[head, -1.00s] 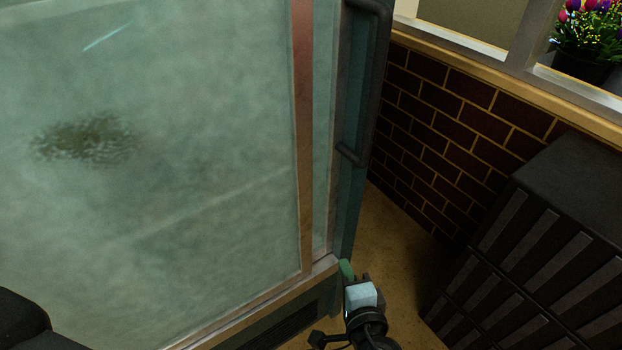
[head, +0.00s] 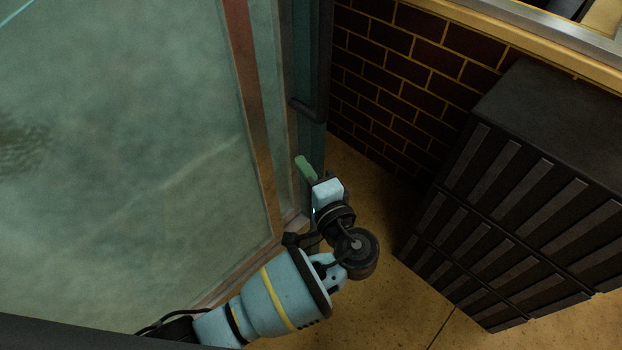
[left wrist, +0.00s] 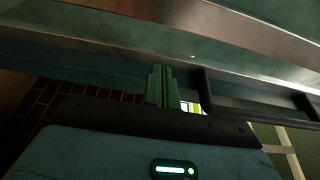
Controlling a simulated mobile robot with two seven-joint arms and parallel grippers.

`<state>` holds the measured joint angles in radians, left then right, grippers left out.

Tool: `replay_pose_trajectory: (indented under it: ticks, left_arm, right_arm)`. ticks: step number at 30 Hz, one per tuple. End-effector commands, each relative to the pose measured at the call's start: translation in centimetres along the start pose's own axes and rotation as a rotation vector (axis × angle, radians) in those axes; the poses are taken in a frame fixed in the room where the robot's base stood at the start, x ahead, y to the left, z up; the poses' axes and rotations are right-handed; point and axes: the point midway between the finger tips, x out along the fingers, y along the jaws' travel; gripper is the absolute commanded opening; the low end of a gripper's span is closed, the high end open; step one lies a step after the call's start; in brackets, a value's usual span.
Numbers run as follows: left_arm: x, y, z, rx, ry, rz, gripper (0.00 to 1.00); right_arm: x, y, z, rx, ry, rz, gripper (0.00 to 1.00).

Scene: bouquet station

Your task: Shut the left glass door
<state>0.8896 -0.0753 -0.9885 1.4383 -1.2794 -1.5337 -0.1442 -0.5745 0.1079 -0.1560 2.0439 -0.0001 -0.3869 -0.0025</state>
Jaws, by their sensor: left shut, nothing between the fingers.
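A large frosted glass cabinet (head: 120,150) with a copper-coloured corner strip (head: 251,100) fills the left of the head view. Beyond the strip is a narrow glass pane in a dark teal frame (head: 312,60), with a dark bar handle (head: 306,110); this looks like the door, seen at a steep slant. I cannot tell how far it stands open. My left gripper (head: 303,167) is shut and empty, its green fingers below the handle, close to the frame. In the left wrist view the fingers (left wrist: 160,86) point at the frame and the dark bar (left wrist: 260,108); contact is unclear. My right gripper is out of view.
A dark slatted crate-like unit (head: 510,200) stands on the floor at the right. A brick wall (head: 410,70) with a ledge runs behind. Tan floor (head: 375,175) lies open between the cabinet and the dark unit.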

Motion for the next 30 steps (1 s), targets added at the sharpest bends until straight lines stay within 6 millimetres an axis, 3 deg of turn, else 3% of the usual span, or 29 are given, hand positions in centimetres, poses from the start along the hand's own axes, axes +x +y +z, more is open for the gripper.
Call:
replay_pose_trajectory:
  ticks: [7,16,30]
  left_arm:
    - [4.8,-0.1,0.0,0.002,-0.001,-0.002,0.00]
    - [3.5,-0.1,3.3,0.000,0.001,0.000,0.00]
    - [3.3,0.1,3.8,0.001,0.000,0.002,0.00]
  right_arm:
    - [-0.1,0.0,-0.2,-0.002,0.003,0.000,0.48]
    - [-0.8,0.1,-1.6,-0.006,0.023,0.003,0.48]
    - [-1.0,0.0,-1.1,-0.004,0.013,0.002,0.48]
